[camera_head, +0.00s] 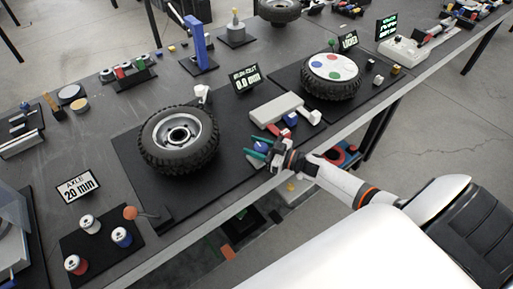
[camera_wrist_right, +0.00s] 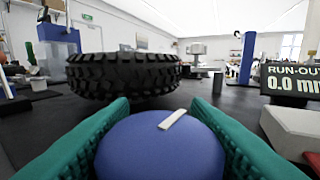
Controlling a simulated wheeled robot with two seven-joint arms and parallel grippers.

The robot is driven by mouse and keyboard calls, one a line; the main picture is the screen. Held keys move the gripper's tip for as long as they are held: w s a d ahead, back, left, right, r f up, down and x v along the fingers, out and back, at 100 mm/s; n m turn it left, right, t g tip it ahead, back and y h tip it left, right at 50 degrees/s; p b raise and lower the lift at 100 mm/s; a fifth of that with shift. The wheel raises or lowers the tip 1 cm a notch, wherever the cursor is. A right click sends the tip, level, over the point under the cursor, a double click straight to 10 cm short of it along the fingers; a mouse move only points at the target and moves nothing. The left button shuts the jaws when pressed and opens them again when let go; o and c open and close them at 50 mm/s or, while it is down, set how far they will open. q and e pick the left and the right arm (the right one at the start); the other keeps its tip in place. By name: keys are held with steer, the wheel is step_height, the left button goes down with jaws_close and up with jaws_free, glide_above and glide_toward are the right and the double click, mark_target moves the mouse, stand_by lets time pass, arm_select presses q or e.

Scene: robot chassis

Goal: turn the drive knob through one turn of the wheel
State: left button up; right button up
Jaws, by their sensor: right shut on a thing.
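The drive knob (camera_head: 261,147) is blue and sits at the front right of the black wheel stand. In the right wrist view the knob (camera_wrist_right: 160,150) fills the bottom middle, with a white mark on its top slanting up to the right. My right gripper (camera_head: 257,153) has green fingers, one on each side of the knob, and is shut on it. The wheel (camera_head: 180,138), a black knobbly tyre on a grey rim, lies flat behind and left of the knob; its tyre (camera_wrist_right: 122,75) also shows in the right wrist view. My left gripper is out of view.
A run-out display (camera_head: 246,80) reading 0.0 mm stands behind the stand. A pale grey block (camera_head: 277,108) lies close right of the knob. A second wheel (camera_head: 331,76) with coloured discs is farther right. Small cans and an axle sign (camera_head: 77,187) are at the left.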

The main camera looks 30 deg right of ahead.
steer(key=shift+n+g+y+b, duration=0.35)
steer(key=shift+n+g+y, duration=0.15)
steer(key=shift+n+y, duration=0.15)
steer(key=shift+a+y, duration=0.15)
steer(key=shift+y, duration=0.1)
steer(key=o, duration=1)
steer(key=shift+s, duration=0.1)
steer(key=b+v, duration=0.1)
steer(key=v, duration=1.1)
steer(key=shift+r+b, duration=0.1)
steer(key=shift+b, duration=0.2)
